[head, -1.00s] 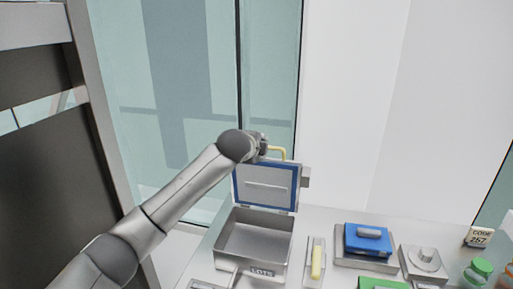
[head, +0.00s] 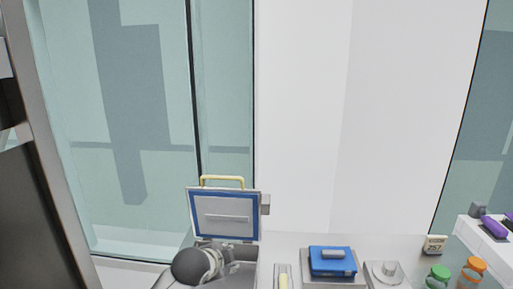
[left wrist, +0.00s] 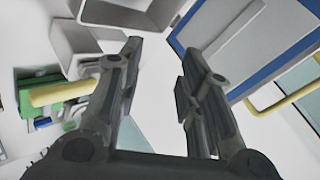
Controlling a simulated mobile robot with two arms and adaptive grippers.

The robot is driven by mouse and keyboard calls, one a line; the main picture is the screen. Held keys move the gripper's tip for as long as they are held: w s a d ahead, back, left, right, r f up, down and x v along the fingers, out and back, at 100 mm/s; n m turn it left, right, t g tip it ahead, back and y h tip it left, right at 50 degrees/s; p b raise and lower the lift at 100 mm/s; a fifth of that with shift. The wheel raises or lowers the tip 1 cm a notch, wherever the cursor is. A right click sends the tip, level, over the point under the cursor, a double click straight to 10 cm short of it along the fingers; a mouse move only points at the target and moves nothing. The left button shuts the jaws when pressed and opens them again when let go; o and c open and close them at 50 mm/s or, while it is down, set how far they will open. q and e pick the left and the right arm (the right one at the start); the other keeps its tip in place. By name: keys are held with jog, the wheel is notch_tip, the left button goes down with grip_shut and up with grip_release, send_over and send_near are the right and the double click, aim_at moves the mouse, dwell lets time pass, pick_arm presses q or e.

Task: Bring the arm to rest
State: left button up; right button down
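My left arm comes in low in the head view, and its gripper (head: 228,264) is over the open metal bin (head: 240,280), partly hiding it. In the left wrist view the two fingers of this gripper (left wrist: 162,55) stand apart with nothing between them. The bin's blue-edged lid (head: 225,215) stands upright and open, with a yellow handle (head: 222,180) on top. The lid also shows at the right of the left wrist view (left wrist: 255,45), apart from the fingers. My right gripper is in no view.
A yellow-handled item (head: 283,281) lies right of the bin. Further right are a blue box (head: 332,262) on a tray, a knobbed grey plate (head: 388,272), a code sign (head: 434,244), and green (head: 438,275) and orange-capped (head: 474,268) bottles. Glass panels and a white wall stand behind.

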pick_arm(q)
jog(key=s+a+f+n+g, duration=0.2)
jog(key=s+f+n, duration=0.3)
jog(key=s, duration=0.5)
jog(key=s+a+f+n+g, duration=0.1)
jog(key=s+a+f+n, duration=0.1)
jog(key=s+f, duration=0.7)
jog(key=s+a+n+g+y, duration=0.1)
jog(key=s+a+n+g, duration=0.2)
jog(key=s, duration=0.7)
jog(key=s+a+n+y, duration=0.1)
jog(key=s+a+n, duration=0.3)
jog(key=s, duration=0.7)
notch_tip(320, 180, down, 34)
jog(key=s+m+g+b, duration=0.1)
jog(key=g+b, duration=0.1)
jog(key=b, duration=0.4)
jog(key=s+a+f+b, duration=0.1)
jog(key=s+f+b, duration=0.1)
jog(key=s+f, duration=0.6)
jog(key=s+a+f+b, duration=0.2)
jog(key=s+f, duration=0.6)
jog(key=f, duration=0.3)
jog(key=shift+s+a+f+g+b, duration=0.25)
jog(key=shift+s+g+b, duration=0.05)
jog(key=shift+g, duration=0.1)
